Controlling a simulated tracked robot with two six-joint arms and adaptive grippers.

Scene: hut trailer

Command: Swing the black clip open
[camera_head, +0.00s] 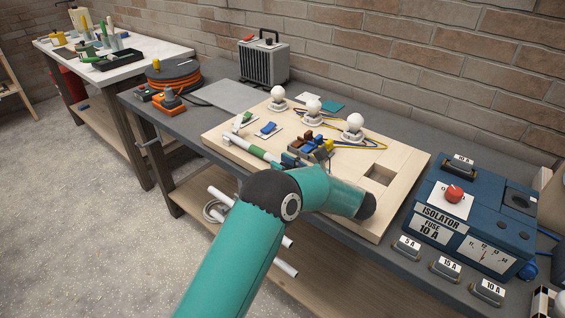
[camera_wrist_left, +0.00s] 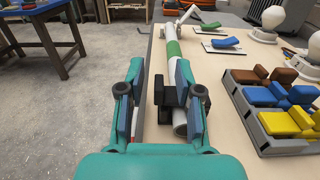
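The black clip (camera_wrist_left: 161,90) shows in the left wrist view, at the near part of a white tube with a green band (camera_wrist_left: 173,48) along the board's edge. My left gripper (camera_wrist_left: 160,100) is open, with one finger on each side of the clip. The clip is close to the right finger; I cannot tell whether they touch. In the head view my left gripper (camera_head: 291,160) is at the near end of the tube (camera_head: 250,149), largely hidden by my teal arm. The clip cannot be made out there. My right gripper is not in view.
Lever connectors (camera_wrist_left: 275,95) in brown, blue and yellow stand right of the gripper on the wooden board (camera_head: 400,163). White bulbs (camera_head: 313,105) stand behind them. A blue isolator box (camera_head: 475,215) is at the right. Left of the board's edge is open floor.

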